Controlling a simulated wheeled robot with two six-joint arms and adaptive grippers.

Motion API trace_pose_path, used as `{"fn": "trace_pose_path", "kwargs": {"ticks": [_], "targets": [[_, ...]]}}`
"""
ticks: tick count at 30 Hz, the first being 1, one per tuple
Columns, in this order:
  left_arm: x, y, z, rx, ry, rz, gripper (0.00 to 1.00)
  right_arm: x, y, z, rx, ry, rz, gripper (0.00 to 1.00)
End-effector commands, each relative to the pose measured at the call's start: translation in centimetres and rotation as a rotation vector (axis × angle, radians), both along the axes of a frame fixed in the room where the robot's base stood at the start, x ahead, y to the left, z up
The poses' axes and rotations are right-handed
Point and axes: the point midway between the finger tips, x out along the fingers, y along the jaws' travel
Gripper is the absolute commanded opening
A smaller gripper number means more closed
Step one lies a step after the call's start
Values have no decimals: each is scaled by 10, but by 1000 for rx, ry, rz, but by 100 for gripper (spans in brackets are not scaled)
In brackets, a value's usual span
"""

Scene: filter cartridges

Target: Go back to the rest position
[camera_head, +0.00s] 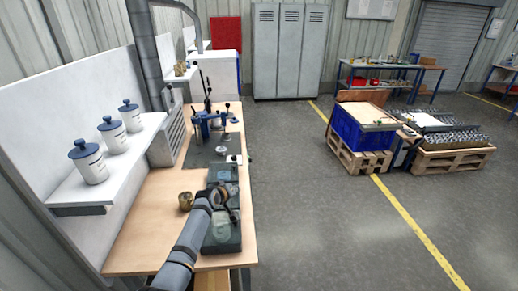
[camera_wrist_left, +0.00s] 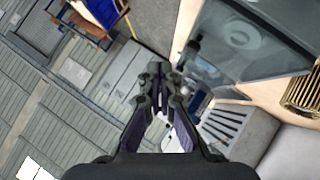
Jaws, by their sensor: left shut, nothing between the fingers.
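My left arm reaches in from the bottom of the head view, and my left gripper (camera_head: 222,196) is over the grey fixture on the workbench. In the left wrist view my left gripper (camera_wrist_left: 158,72) has its fingers together with nothing between them. A brass-coloured filter cartridge (camera_head: 186,201) stands on the wooden workbench (camera_head: 145,240), just left of the gripper and apart from it. Its ribbed side shows at the right edge of the left wrist view (camera_wrist_left: 303,92). The dark grey fixture (camera_head: 222,246) is partly hidden by my arm. My right gripper is not in view.
Three white jars with blue lids (camera_head: 112,134) stand on the white wall shelf (camera_head: 60,192) at the left. A blue press with levers (camera_head: 209,124) stands farther back on the bench. A blue crate (camera_head: 360,131) on a pallet is at the right; the floor between is clear.

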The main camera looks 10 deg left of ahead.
Motion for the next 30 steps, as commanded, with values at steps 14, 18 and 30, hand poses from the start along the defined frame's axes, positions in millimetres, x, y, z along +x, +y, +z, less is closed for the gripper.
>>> {"fn": "trace_pose_path", "kwargs": {"ticks": [14,18,30], "targets": [[-260,8,-65,424,358,-299,0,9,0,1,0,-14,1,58],[-318,13,-56,499,437,-353,0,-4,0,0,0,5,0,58],[-431,23,-17,623,591,-451,0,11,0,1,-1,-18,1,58]]}}
